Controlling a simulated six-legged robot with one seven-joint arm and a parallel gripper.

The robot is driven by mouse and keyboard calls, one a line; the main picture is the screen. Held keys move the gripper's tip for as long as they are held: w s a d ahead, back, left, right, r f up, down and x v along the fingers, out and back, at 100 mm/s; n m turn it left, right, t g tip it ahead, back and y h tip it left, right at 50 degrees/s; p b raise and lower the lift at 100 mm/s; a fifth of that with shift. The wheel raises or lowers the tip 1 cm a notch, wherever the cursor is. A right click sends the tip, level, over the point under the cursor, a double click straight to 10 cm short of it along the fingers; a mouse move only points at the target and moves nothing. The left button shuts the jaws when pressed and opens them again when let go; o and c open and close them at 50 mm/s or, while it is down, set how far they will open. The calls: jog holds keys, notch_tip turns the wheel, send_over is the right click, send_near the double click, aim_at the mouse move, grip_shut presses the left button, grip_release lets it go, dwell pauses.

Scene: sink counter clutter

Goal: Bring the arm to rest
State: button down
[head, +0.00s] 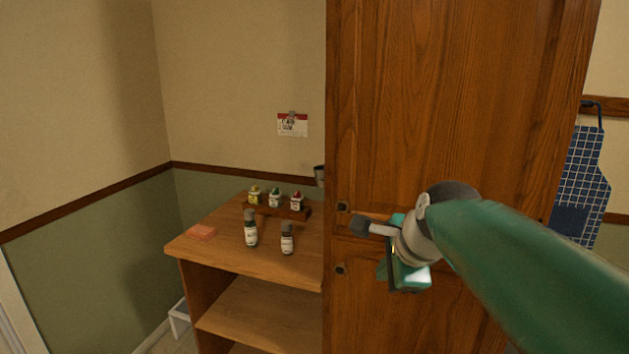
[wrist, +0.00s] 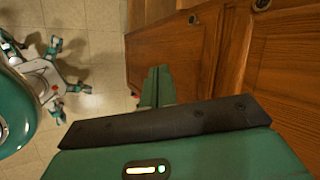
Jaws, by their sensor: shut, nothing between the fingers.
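My gripper (wrist: 158,75) shows in the wrist view as two green fingers lying together, with nothing visible between them. The fingers are hard to make out there. I cannot tell how far the wrist is from the doors.
A wooden shelf unit (head: 232,260) stands left of the cabinet. A checked blue cloth (head: 580,175) hangs at right. Tiled floor (wrist: 100,60) is open beside my gripper.

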jog(key=s+d+f+n+h, duration=0.1)
jog(key=s+f+n, duration=0.4)
jog(key=s+n, duration=0.4)
jog(key=s+d+f+n+g+h, duration=0.1)
jog(key=s+d+f+n, duration=0.1)
jog(key=s+f+n, duration=0.3)
jog(key=s+n, duration=0.3)
jog(key=s, duration=0.1)
jog(key=shift+f+n, duration=0.2)
jog(key=shift+n, duration=0.2)
